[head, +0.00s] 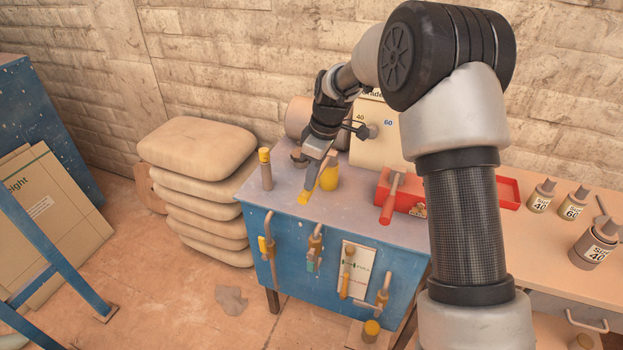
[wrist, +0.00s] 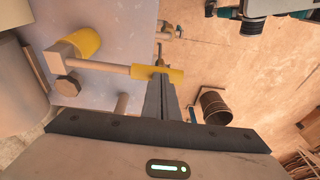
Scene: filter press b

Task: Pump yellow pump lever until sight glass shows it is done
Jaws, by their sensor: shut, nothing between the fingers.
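The pump lever is a pale bar with a yellow grip (wrist: 157,73) in the wrist view; its other end is near a yellow cylinder (wrist: 82,42). In the head view the yellow grip (head: 304,197) shows at the front of the grey bench top, left of the yellow cylinder (head: 328,178). My gripper (head: 309,184) points down at the grip. Its fingers (wrist: 164,82) are shut, with nothing between them, and their tips are at the grip; whether they touch it I cannot tell. I cannot make out a sight glass for certain.
A yellow-capped post (head: 266,170) stands at the bench's left. A red tray (head: 394,193) lies to the right, a red-handled tool across it. Pipes and valves (head: 314,240) project from the blue front. Stacked sacks (head: 205,190) stand left; labelled bottles (head: 573,203) stand right.

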